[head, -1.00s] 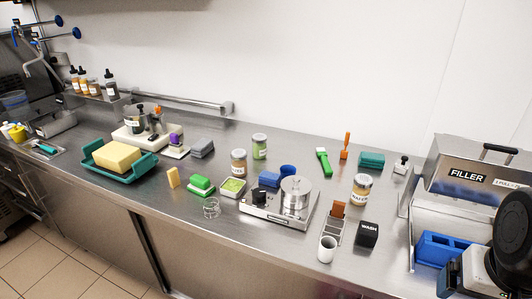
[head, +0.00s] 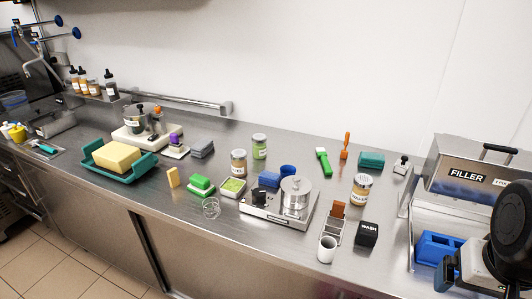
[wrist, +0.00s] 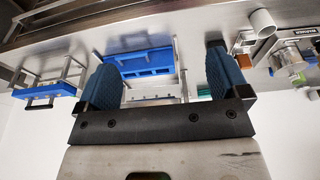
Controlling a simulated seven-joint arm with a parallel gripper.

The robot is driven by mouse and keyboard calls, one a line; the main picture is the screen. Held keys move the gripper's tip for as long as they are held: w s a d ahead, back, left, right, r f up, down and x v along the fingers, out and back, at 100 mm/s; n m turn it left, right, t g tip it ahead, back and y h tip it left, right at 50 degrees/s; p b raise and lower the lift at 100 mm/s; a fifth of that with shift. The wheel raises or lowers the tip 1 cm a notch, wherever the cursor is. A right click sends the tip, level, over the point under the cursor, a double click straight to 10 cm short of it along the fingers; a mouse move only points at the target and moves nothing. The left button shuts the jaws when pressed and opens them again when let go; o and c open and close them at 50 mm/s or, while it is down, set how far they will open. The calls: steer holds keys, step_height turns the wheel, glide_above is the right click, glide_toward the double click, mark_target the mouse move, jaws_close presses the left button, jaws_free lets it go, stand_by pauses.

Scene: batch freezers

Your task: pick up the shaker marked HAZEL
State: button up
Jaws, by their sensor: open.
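Three lidded shakers stand upright on the steel counter: a brown-filled one (head: 238,163) in the middle, a green-filled one (head: 259,147) behind it, and a tan-filled one (head: 360,190) right of the hot plate. Each has a label, but the print is too small for me to tell which reads HAZEL. My gripper (wrist: 163,78) is open and empty in the wrist view, with blue pads apart. In the head view only part of it shows at the lower right, well to the right of and apart from the shakers.
A hot plate (head: 258,213) with a metal pot (head: 295,193) stands mid-counter. Near the tan shaker are a white cup (head: 327,249), a black WASH block (head: 367,234) and a divided rack (head: 334,229). The FILLER machine (head: 470,172) and a blue tray (head: 440,247) are at right.

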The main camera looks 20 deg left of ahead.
steer(key=w+a+r+n+g, duration=0.1)
steer(key=w+a+r+n, duration=0.25)
steer(key=w+a, duration=0.95)
steer(key=w+a+r+n, duration=0.2)
steer(key=w+a+n, duration=0.2)
steer(key=w+a, duration=0.9)
steer(key=n+g, duration=0.2)
steer(key=n, duration=0.5)
glide_above(238, 152)
steer(key=f, duration=1.4)
steer(key=shift+d+f, duration=0.2)
steer(key=shift+f, duration=0.05)
steer(key=shift+a+f, duration=0.2)
steer(key=shift+a, duration=0.1)
steer(key=shift+f, duration=0.1)
steer(key=shift+f, duration=1.15)
steer(key=shift+f, duration=0.15)
